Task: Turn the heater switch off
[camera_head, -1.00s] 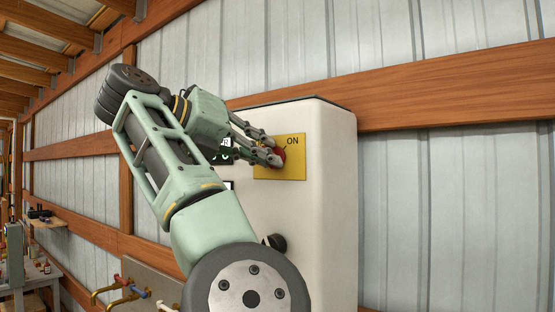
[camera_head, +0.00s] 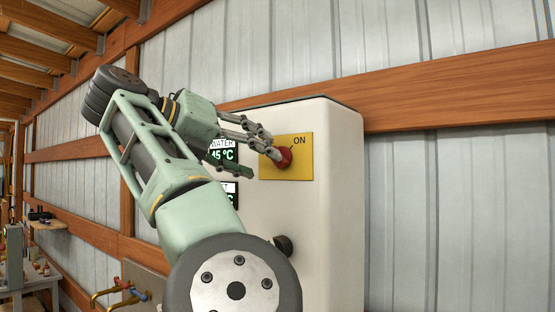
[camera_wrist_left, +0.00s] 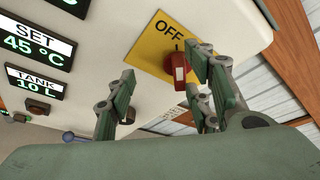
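The heater is a white cabinet (camera_head: 320,215) on the wall. Its switch is a red knob (camera_head: 284,158) on a yellow plate (camera_head: 298,171), with "ON" printed at the upper right in the head view. In the left wrist view the knob (camera_wrist_left: 179,70) sits below the printed "OFF"; the "ON" label is hidden there. My left gripper (camera_head: 266,152) is at the plate, its fingers beside the knob and partly overlapping it. In the left wrist view its fingers (camera_wrist_left: 160,75) are spread, with the knob closer to the right-hand ones; contact is unclear. My right gripper is out of view.
Green-lit displays (camera_wrist_left: 38,45) sit beside the plate. A dark knob (camera_head: 282,245) is lower on the cabinet. Brass taps (camera_head: 118,292) are at lower left, and a wooden beam (camera_head: 450,95) runs along the metal wall. The wall area right of the cabinet is clear.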

